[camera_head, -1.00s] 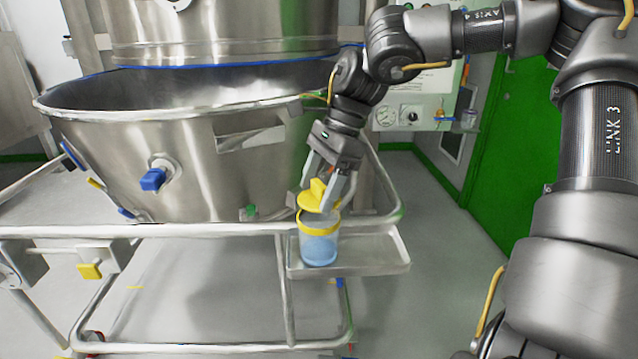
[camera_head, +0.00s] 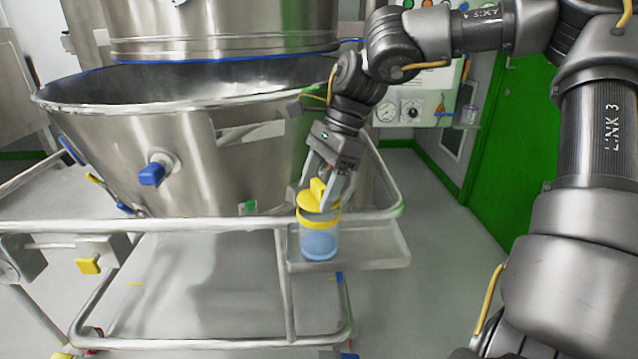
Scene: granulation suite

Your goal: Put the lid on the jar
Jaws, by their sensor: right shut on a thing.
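The jar (camera_head: 319,243) is clear with a yellow collar and bluish contents. It stands upright on a small metal tray (camera_head: 375,247) on the side of the trolley. The yellow lid (camera_head: 314,203) is at the jar's mouth, looking slightly tilted; I cannot tell whether it is fully seated. My right gripper (camera_head: 326,188) is shut on the lid's raised yellow grip, directly above the jar. The fingers hide part of the lid's right side. My left gripper is not in view.
A large steel bowl (camera_head: 110,150) on a tubular trolley frame (camera_head: 200,224) stands left of and behind the jar. The frame's rail runs close by the jar and gripper. The right part of the tray is empty. Open floor lies to the right, before a green door (camera_head: 515,130).

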